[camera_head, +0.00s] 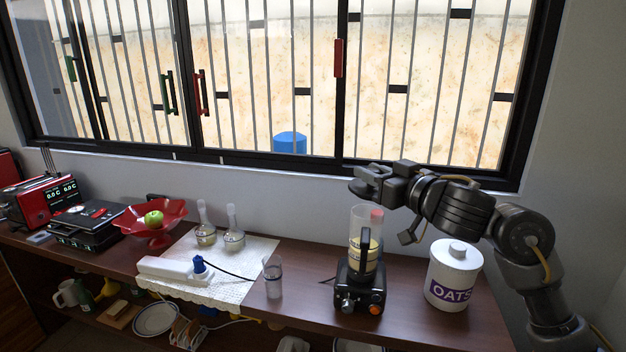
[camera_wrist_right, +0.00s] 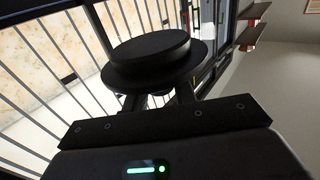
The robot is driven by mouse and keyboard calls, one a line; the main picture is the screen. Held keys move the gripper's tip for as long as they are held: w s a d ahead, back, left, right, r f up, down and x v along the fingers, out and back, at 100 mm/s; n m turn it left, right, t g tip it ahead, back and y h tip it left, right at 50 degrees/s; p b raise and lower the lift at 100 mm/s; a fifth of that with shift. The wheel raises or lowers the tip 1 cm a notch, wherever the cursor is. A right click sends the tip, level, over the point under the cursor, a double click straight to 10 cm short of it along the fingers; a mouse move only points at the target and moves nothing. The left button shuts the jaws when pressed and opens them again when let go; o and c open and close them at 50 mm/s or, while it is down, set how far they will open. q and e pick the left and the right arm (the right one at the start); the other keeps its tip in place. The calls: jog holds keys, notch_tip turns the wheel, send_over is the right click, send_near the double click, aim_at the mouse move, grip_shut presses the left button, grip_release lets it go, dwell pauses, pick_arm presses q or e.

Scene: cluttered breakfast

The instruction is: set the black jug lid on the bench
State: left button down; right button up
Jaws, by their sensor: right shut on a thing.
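The black jug lid (camera_wrist_right: 150,52) fills the upper middle of the right wrist view, a round disc with a raised top. My right gripper (camera_wrist_right: 158,98) is shut on it from below in that picture. In the head view the right gripper (camera_head: 384,176) is above the clear blender jug (camera_head: 362,218), and the lid (camera_head: 362,189) is a dark shape at its tip, above the open rim. The jug stands on its black base (camera_head: 360,292) with pale yellow pieces inside. The brown bench (camera_head: 320,268) runs under it. My left gripper is not in view.
A white oats canister (camera_head: 452,276) stands right of the blender. A clear glass (camera_head: 272,277), a white power strip (camera_head: 178,269) and a red bowl (camera_head: 152,222) are to the left. Bare bench lies between glass and blender. The barred window is behind.

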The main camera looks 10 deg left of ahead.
jog(key=w+d+f+m+t+h, duration=0.1)
jog(key=d+f, duration=0.4)
jog(key=f, duration=0.6)
jog(key=w+d+f+m+t+h, duration=0.1)
jog(key=w+d+f+m+h, duration=0.1)
jog(key=d+f, duration=0.4)
jog(key=w+d+f+m+t+h, duration=0.1)
jog(key=d+f, duration=0.5)
jog(key=f, duration=1)
jog(key=shift+w+d+f+t+h, duration=0.15)
jog(key=shift+w+f+t+h, duration=0.15)
jog(key=shift+w+h, duration=0.7)
jog(key=shift+f, duration=3.9)
jog(key=shift+f, duration=0.55)
jog(key=o, duration=1.6)
